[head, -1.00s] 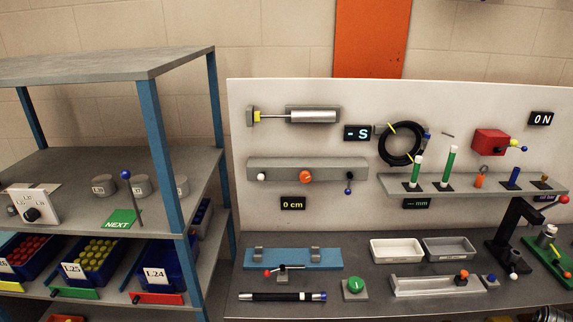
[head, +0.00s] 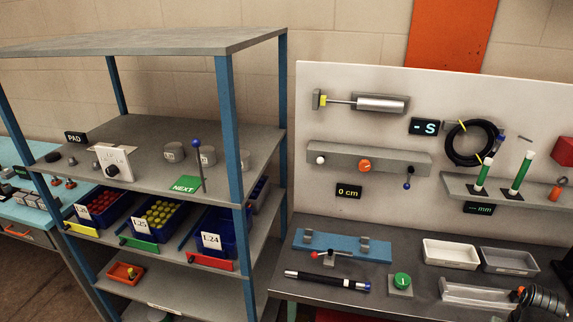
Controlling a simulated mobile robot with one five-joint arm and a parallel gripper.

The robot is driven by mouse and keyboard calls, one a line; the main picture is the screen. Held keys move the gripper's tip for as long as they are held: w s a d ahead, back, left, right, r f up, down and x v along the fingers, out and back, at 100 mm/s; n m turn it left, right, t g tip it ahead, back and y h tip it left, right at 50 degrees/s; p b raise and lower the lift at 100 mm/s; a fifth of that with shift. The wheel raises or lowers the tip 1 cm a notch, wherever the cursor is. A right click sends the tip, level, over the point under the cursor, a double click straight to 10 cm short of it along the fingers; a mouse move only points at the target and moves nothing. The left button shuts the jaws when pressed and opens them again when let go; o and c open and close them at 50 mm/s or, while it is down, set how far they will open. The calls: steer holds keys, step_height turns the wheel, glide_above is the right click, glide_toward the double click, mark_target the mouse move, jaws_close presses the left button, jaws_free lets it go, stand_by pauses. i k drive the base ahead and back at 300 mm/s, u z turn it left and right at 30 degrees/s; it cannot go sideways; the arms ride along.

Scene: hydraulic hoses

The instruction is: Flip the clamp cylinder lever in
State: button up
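A silver cylinder (head: 381,103) with a thin rod and a yellow and grey end is mounted at the upper left of the white board. Below it is a grey bar (head: 380,159) with a white knob, an orange knob and a short lever with a dark blue ball (head: 407,184) hanging down. On the bench, a lever with a red ball (head: 320,253) stands before a blue plate (head: 318,243) with two grey blocks. I cannot tell which lever belongs to the clamp cylinder.
A dark ribbed part (head: 541,299) shows at the lower right. A shelf unit with blue posts (head: 230,120) stands left of the bench, holding blue bins and a tall blue-ball lever (head: 200,164). A black rod (head: 327,281) and green button (head: 402,281) occupy the bench front.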

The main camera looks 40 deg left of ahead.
mark_target(321, 160)
steer(key=u, duration=3.85)
steer(key=k, duration=1.1)
steer(key=z, duration=1.15)
steer(key=i, duration=1)
steer(key=u, duration=0.05)
